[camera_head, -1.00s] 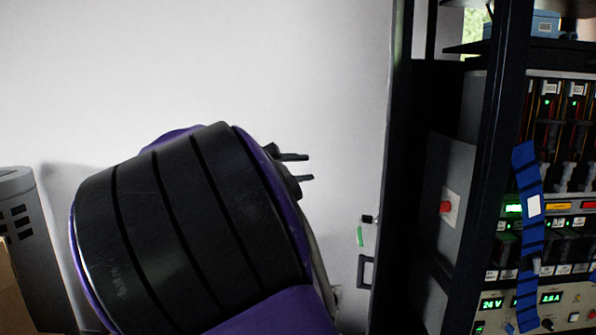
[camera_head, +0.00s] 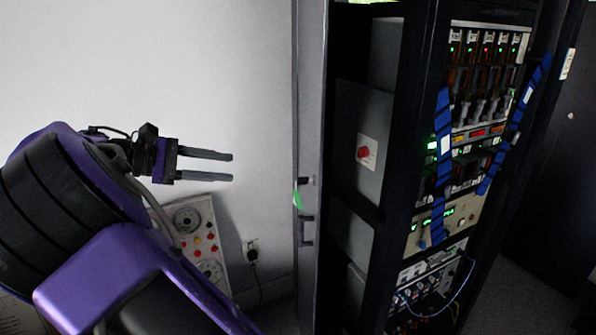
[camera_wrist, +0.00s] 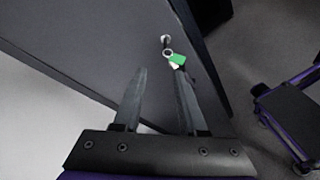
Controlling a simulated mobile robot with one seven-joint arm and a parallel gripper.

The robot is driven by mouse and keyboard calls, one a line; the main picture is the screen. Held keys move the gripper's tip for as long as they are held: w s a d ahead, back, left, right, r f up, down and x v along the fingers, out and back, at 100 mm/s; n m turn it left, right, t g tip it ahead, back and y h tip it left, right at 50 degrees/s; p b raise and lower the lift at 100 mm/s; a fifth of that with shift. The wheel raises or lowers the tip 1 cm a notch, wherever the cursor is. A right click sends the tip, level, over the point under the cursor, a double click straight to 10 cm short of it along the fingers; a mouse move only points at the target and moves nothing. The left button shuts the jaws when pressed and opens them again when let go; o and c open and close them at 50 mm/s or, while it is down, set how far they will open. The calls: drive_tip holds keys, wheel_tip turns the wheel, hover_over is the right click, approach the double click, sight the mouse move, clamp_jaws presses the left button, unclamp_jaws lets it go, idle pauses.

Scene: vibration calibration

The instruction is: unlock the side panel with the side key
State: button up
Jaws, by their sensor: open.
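The side panel (camera_head: 312,100) is the tall, narrow grey face at the left of the rack in the head view. The side key (camera_head: 304,181) sticks out of it, with a green tag (camera_head: 298,200) hanging below. In the wrist view the key (camera_wrist: 166,39) sits in the dark panel (camera_wrist: 100,40), with a ring and the green tag (camera_wrist: 177,60). My gripper (camera_head: 231,167) is open and empty, to the left of the key, fingers pointing toward it. In the wrist view the key is just beyond my gripper's fingertips (camera_wrist: 161,72), not between them.
A handle (camera_head: 307,231) is on the panel below the key. A red button (camera_head: 363,152) sits on a grey box inside the rack. Blue straps (camera_head: 443,150) cross the rack's front. A white control box (camera_head: 195,225) and a plug (camera_head: 252,253) are behind my arm. Free room lies between my fingers and the panel.

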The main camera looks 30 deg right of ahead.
drive_tip(key=b, duration=0.1)
approach(296, 192)
drive_tip(key=shift+g, duration=0.4)
drive_tip(key=d, duration=0.9)
drive_tip(key=shift+s+d+r, duration=0.1)
drive_tip(key=shift+s+d, duration=0.15)
drive_tip(key=shift+d, duration=0.1)
clamp_jaws()
